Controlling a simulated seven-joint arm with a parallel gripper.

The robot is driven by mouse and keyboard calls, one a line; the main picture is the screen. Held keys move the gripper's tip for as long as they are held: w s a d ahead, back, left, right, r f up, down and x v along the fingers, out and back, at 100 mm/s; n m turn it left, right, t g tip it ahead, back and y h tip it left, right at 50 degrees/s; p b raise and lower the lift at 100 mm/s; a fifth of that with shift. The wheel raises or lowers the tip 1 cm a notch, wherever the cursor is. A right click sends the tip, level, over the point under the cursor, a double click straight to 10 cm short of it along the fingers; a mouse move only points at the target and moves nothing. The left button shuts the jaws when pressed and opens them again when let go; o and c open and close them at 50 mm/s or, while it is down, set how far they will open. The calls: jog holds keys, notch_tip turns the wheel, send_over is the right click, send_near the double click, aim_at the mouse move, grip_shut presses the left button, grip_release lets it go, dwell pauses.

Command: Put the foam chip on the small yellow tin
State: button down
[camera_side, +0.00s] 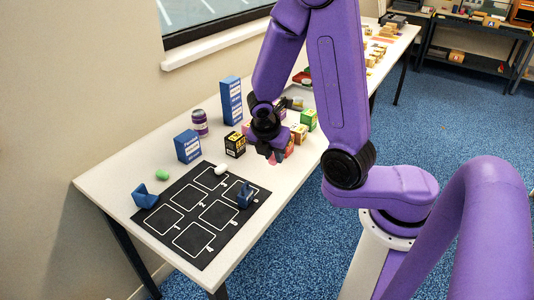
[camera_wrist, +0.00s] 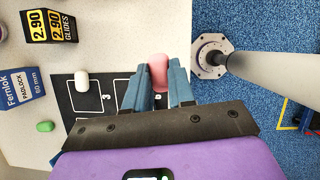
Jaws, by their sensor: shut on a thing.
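My gripper (camera_side: 277,157) hangs above the table, in front of a group of small boxes. In the wrist view, my gripper (camera_wrist: 158,80) has its blue fingers closed on a rounded pink piece (camera_wrist: 158,66), which looks like the foam chip. Only a little pink shows at the fingertips in the side view. Two similar rounded pieces lie on the table: a white one (camera_side: 221,169) at the mat's edge and a green one (camera_side: 162,174) left of the mat. I cannot make out the small yellow tin in either view; my arm hides part of the table behind the gripper.
A black mat (camera_side: 186,228) with white outlined squares lies at the near end of the table. A blue padlock box (camera_side: 188,146), a tall blue box (camera_side: 231,101), a purple-banded jar (camera_side: 200,122) and a black price box (camera_side: 235,145) stand behind.

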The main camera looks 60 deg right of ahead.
jog(key=shift+s+r, duration=1.4)
jog(key=shift+s, duration=1.75)
jog(key=w+d+r+n, duration=0.1)
jog(key=w+d+r, duration=0.1)
jog(key=w+d, duration=1.2)
jog(key=n+t, duration=0.1)
jog(key=n, duration=0.1)
send_over(298, 98)
jog(key=a, duration=0.1)
jog(key=f, duration=0.6)
jog(key=shift+s+a+f, duration=0.15)
jog(key=shift+s+f, duration=0.2)
jog(key=shift+s, duration=0.05)
jog(key=shift+w+d+f, duration=0.15)
jog(key=shift+d+f, duration=0.05)
jog(key=shift+f, duration=1.6)
jog(key=shift+f, duration=0.1)
